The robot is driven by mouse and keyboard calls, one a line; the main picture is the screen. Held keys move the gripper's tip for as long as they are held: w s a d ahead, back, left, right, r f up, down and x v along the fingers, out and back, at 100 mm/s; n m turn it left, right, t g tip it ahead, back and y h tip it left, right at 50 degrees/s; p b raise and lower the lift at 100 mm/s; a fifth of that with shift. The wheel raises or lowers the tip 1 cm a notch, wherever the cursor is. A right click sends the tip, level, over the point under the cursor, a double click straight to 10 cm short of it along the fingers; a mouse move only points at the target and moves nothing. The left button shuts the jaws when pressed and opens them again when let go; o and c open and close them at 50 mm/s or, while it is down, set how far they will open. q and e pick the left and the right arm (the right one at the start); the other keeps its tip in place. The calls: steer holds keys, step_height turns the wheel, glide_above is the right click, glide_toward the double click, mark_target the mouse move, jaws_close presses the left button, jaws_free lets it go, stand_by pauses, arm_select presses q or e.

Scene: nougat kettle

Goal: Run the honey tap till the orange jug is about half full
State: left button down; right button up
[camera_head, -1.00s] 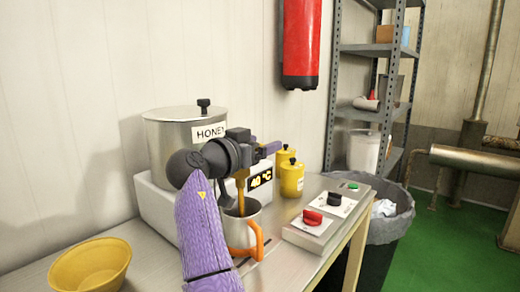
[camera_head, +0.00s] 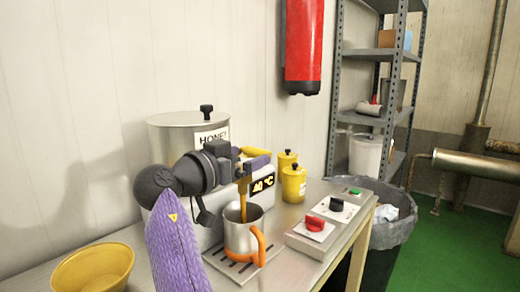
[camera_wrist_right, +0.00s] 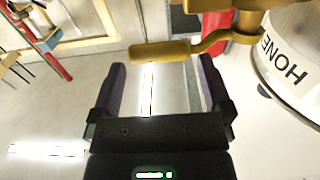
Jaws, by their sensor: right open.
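The orange-handled steel jug (camera_head: 240,238) stands upright on a slotted drip tray (camera_head: 224,264) under the brass honey tap (camera_head: 242,186). A thin amber strand, looking like honey, runs from the tap into the jug; the level inside is hard to see. The tap's yellow lever (camera_head: 256,152) also shows in the right wrist view (camera_wrist_right: 160,52), sideways across the space by the fingertips. My right gripper (camera_head: 256,162) is open at the lever, its fingers apart. The honey kettle (camera_head: 172,135) stands behind my arm. My left gripper is out of view.
A yellow bowl (camera_head: 92,270) sits at the front left. Two yellow canisters (camera_head: 293,185) stand behind the tap. A switch box with red knob (camera_head: 315,225), black knob and green button lies right of the jug. A bin (camera_head: 390,225) stands past the table edge.

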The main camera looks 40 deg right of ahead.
steer(key=shift+v, duration=2.35)
stand_by(5.7)
